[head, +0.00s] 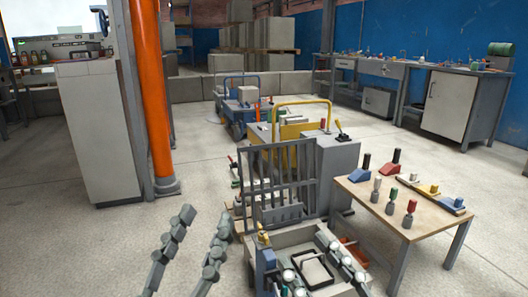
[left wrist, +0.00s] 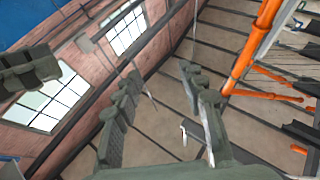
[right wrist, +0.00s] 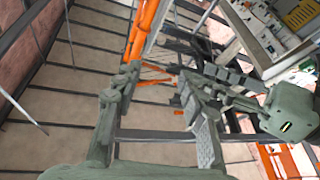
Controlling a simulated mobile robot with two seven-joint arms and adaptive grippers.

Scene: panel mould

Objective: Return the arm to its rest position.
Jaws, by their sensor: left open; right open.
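My left gripper (head: 206,217) stands at the lower left of the head view with its two knuckled grey fingers pointing up and spread apart. In the left wrist view (left wrist: 160,75) its fingers are apart with nothing between them. My right gripper (right wrist: 165,80) is open and empty in the right wrist view, fingers apart. The mould tray (head: 290,238) holds a pale block with a dark frame (head: 314,270).
A wooden-topped table (head: 375,213) with coloured-handled tools stands at the right. A grey barred rack (head: 283,185) and trolley stand ahead. An orange column (head: 150,90) and a pale cabinet (head: 95,130) are at the left. The floor between column and rack is open.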

